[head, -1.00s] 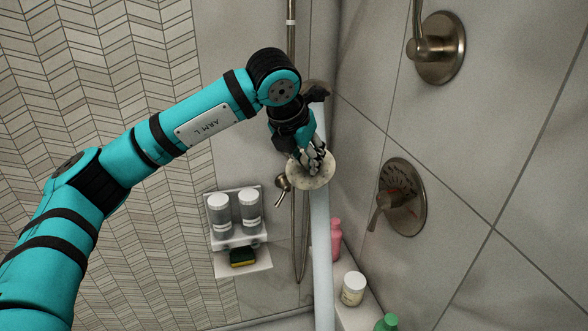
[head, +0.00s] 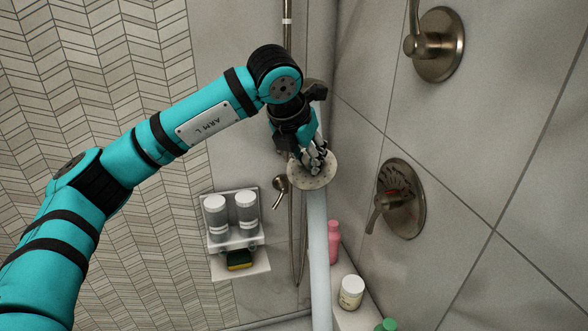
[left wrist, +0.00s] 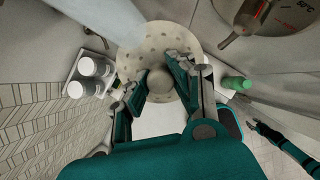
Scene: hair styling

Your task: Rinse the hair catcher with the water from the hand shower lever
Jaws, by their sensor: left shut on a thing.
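The hair catcher (head: 303,178) is a pale round disc with small holes and a central knob. My left gripper (head: 316,158) is shut on its knob and holds it in the air near the corner. The left wrist view shows the disc (left wrist: 186,40) beyond the fingers (left wrist: 158,86). A pale blue column of water (head: 318,255) runs down at the disc and continues below it. In the left wrist view, the water (left wrist: 105,18) overlaps the disc's edge. A round valve with a lever (head: 402,200) is on the right wall. My right gripper (left wrist: 258,128) seems to show small at lower right.
A wall shelf (head: 240,243) holds two grey bottles, with a sponge (head: 239,260) below. A pink bottle (head: 334,240), a white jar (head: 351,291) and a green bottle (head: 386,325) stand on the corner ledge. Another valve (head: 437,45) is higher up.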

